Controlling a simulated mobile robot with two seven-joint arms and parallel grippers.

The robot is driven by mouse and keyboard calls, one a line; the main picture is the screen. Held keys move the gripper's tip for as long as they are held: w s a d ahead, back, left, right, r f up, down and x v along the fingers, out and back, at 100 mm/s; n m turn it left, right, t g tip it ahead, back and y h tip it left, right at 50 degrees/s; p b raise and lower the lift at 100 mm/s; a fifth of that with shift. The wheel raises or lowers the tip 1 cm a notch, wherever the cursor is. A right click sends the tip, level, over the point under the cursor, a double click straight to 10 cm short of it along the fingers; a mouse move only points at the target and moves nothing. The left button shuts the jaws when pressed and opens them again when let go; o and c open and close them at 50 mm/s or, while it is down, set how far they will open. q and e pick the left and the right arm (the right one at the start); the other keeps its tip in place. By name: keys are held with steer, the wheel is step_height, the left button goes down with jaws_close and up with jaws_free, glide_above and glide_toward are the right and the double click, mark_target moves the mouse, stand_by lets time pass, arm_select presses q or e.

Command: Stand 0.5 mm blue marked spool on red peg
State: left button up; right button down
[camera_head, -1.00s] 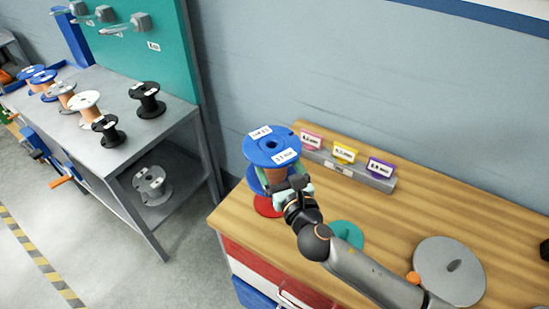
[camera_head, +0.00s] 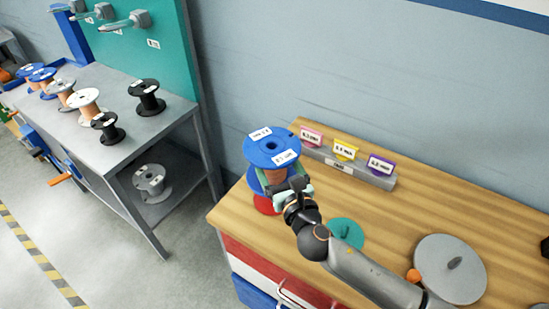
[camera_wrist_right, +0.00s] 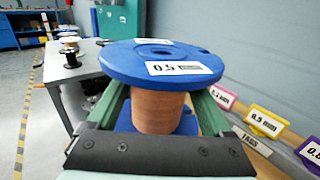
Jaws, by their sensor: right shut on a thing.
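The blue spool (camera_head: 272,146) with copper-coloured wire stands upright above the red disc (camera_head: 266,205) at the left end of the wooden bench. Its label reads 0.5 mm in the right wrist view (camera_wrist_right: 160,62). My right gripper (camera_head: 290,186) is shut on the spool's wire-wound middle, between the two blue flanges, with a green finger on each side. The red disc shows only in part below the lower flange; its peg is hidden, and I cannot tell whether the spool touches the disc. My left gripper is not in view.
A teal disc with a peg (camera_head: 346,233) and a grey disc with a peg (camera_head: 450,270) lie to the right on the bench. A grey rack (camera_head: 347,166) with pink, yellow and purple tags stands behind. A metal table (camera_head: 150,125) with several spools is at left.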

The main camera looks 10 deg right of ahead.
mark_target(277, 179)
steer(key=shift+f+b, duration=0.5)
steer(key=shift+f, duration=0.2)
stand_by(0.6)
steer(key=shift+f, duration=0.2)
steer(key=shift+f+b, duration=0.9)
steer(key=shift+f, duration=0.4)
stand_by(0.5)
steer(key=shift+f, duration=0.1)
steer(key=shift+f+b, duration=1)
steer(key=shift+f, duration=0.4)
steer(key=shift+f, duration=0.2)
stand_by(0.6)
